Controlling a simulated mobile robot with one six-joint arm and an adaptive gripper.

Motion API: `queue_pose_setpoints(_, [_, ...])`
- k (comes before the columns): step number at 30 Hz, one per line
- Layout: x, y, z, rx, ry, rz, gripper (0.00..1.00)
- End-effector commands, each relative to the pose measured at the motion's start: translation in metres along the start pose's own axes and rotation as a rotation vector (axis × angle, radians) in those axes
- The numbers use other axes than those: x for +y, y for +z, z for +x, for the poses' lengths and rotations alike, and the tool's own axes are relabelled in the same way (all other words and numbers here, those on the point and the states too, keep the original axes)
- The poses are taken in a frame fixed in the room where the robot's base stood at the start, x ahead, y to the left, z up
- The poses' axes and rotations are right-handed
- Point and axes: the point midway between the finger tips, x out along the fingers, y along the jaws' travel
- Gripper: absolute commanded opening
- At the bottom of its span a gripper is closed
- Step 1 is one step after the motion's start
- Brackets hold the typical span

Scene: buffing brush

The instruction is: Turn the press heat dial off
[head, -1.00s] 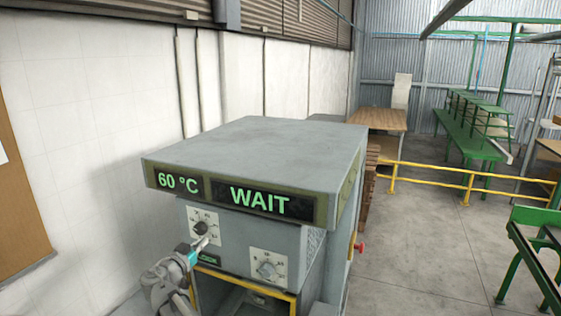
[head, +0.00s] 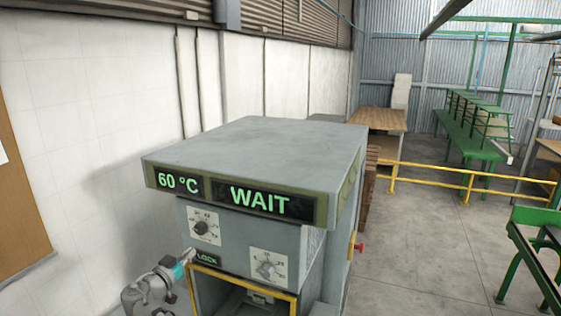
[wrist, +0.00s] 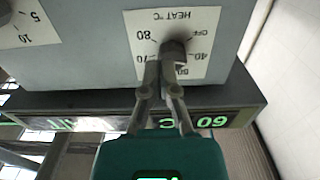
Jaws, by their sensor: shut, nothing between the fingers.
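The heat dial (head: 201,228) is a dark knob on a white plate at the upper left of the press front. In the wrist view the heat dial (wrist: 175,48) appears upside down, with its plate marked HEAT °C, OFF, 40, 70 and 80. The knob's exact setting is too small to tell. My gripper (head: 190,253) is shut and empty, below and left of the dial in the head view. In the wrist view my gripper (wrist: 167,67) has its fingertips overlapping the knob's edge; I cannot tell contact there, but the head view shows them apart.
The press (head: 255,150) shows 60 °C and WAIT on its display (head: 233,196). A second dial (head: 267,268) sits lower right, and a green LOCK sign (head: 207,258) lies below the heat dial. A yellow frame (head: 245,282) edges the opening underneath. A white wall stands at left.

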Motion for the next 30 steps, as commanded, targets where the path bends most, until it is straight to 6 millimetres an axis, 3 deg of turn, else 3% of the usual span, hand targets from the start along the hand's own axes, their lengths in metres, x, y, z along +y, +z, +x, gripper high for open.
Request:
queue_pose_setpoints(11, [-0.001, 0.0, -0.002, 0.0, 0.0, 0.0, 0.0])
queue_pose_setpoints(21, [-0.029, -0.002, -0.011, 0.0, -0.001, 0.0, 0.0])
queue_pose_setpoints(30, [-0.03, -0.002, -0.012, 0.0, 0.0, 0.0, 0.0])
